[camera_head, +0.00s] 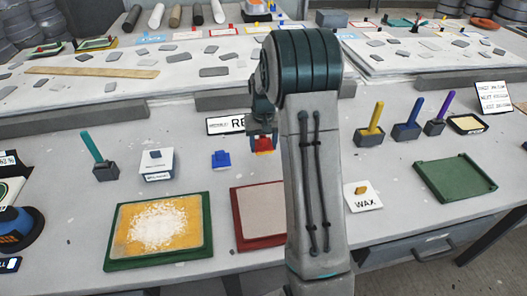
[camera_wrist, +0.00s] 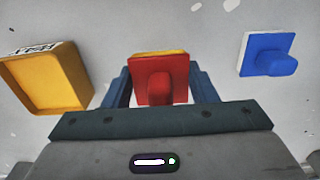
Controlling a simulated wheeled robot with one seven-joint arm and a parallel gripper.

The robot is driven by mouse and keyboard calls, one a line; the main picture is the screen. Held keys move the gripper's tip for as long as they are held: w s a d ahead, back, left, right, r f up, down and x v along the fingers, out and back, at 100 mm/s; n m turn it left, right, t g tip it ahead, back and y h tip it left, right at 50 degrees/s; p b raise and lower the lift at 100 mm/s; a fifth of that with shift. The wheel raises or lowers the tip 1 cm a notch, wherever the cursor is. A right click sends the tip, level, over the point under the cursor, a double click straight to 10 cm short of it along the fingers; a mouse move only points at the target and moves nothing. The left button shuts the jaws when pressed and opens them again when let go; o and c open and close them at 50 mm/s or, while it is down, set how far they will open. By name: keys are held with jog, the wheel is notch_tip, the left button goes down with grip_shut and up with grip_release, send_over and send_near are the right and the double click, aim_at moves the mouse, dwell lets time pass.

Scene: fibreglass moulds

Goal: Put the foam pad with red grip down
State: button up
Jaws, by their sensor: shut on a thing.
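The foam pad with red grip (camera_head: 263,147) is between the fingers of my gripper (camera_head: 264,131), just left of my arm in the head view. In the wrist view the red pad (camera_wrist: 158,72) shows a thin yellow edge along its far side, and its red grip sits between the two blue-grey fingers of my gripper (camera_wrist: 158,90). My gripper is shut on it. I cannot tell whether the pad touches the table (camera_head: 200,190). A similar pad with a blue grip (camera_head: 221,160) rests to its left; it also shows in the wrist view (camera_wrist: 268,54).
A yellow box (camera_wrist: 45,78) stands beside the pad in the wrist view. In front are a red-framed board (camera_head: 260,215) and a green tray of yellow sheet (camera_head: 115,262). A lettered sign (camera_head: 222,125) stands behind. My arm hides part of the table.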

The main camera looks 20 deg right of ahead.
aim_at(264, 153)
jog(key=shift+f, duration=2)
jog(key=shift+f, duration=0.2)
jog(key=o, duration=0.9)
jog(key=shift+o, duration=0.2)
jog(key=shift+r, duration=0.1)
